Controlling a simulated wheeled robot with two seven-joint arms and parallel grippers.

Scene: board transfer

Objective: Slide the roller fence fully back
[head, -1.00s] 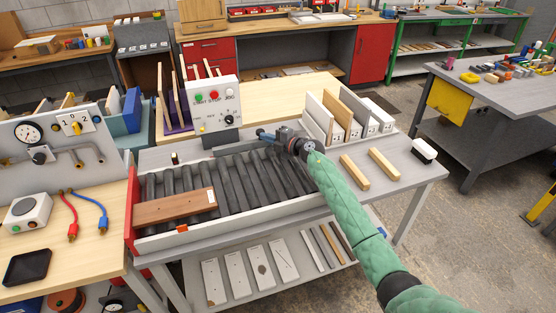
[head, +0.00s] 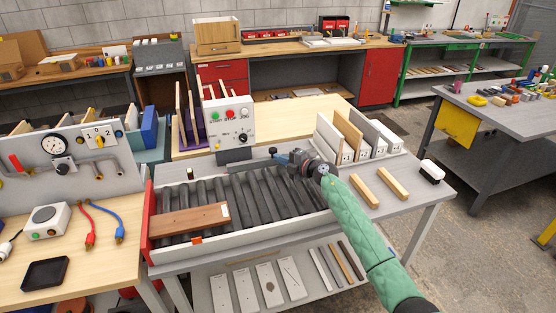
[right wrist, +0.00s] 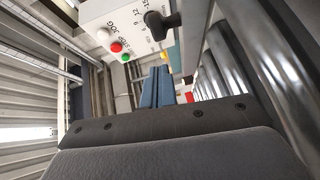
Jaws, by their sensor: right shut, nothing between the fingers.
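The roller bed (head: 270,195) has dark rollers on a light grey frame. A dark grey bar (head: 242,164), apparently the roller fence, runs along the back of the rollers. My right gripper (head: 275,152) is over the back edge of the bed, near this bar, pointing left towards the control box. Its blue fingers are shut and empty. The fingers also show in the right wrist view (right wrist: 157,88), with rollers to their right. I cannot tell whether they touch the fence. Part of the bar is hidden behind the gripper. My left gripper is not in view.
A brown board (head: 190,221) lies on the rollers at the front left. The control box (head: 230,118) stands behind the bed. Upright boards in a rack (head: 350,140) stand at the back right.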

